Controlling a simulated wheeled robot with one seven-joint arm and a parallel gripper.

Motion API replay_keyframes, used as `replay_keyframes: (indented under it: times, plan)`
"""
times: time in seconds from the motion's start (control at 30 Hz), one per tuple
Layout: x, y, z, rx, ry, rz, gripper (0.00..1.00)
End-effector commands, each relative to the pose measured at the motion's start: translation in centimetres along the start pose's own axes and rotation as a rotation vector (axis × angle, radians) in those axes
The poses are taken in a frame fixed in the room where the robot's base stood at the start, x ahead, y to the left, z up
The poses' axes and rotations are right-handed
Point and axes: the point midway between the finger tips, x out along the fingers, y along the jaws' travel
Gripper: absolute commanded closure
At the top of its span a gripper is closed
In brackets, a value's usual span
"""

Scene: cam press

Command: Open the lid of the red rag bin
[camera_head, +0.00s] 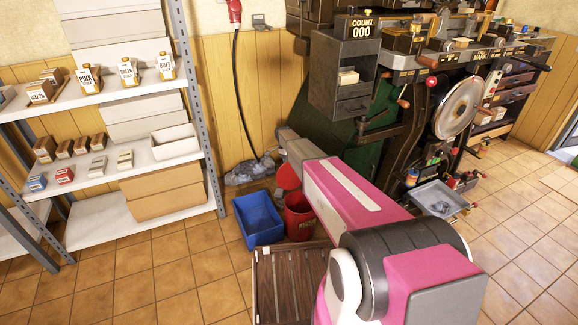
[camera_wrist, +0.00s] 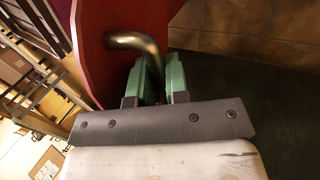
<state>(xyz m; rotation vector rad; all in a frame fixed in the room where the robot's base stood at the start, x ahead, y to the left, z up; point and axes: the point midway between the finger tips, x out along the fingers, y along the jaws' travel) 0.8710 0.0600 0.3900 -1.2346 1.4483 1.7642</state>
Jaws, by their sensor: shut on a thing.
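The red rag bin (camera_head: 299,222) stands on the tiled floor, right of a blue crate, with its mouth partly showing. Its red lid (camera_head: 288,177) is raised at a steep tilt at the bin's far side, clear of the mouth. In the wrist view the lid (camera_wrist: 92,50) is a large red plate with a bent metal handle (camera_wrist: 135,42). My gripper (camera_wrist: 160,68) has its green fingers shut on this handle. In the head view my pink and grey arm reaches over toward the lid, and the fingers cannot be made out.
A blue crate (camera_head: 258,219) sits close left of the bin. A slatted brown platform (camera_head: 290,282) lies in front. A shelf rack (camera_head: 140,157) stands at left, the green press (camera_head: 360,125) behind and right. Floor at lower left is clear.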

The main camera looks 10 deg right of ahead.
Motion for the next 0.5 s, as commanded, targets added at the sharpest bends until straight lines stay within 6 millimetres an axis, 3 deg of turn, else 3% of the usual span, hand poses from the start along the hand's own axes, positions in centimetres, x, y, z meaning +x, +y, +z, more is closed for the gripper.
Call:
replay_keyframes:
  times: [0.03,0.43,0.47,0.5]
  plan:
    - [-0.2,-1.44,-0.1,-0.007,0.002,-0.024,1.0]
    - [-0.39,-1.99,-0.08,-0.009,0.001,-0.026,1.0]
    - [-0.41,-1.99,-0.08,-0.009,0.001,-0.026,0.71]
    - [-0.42,-2.0,-0.09,-0.009,0.001,-0.026,0.64]
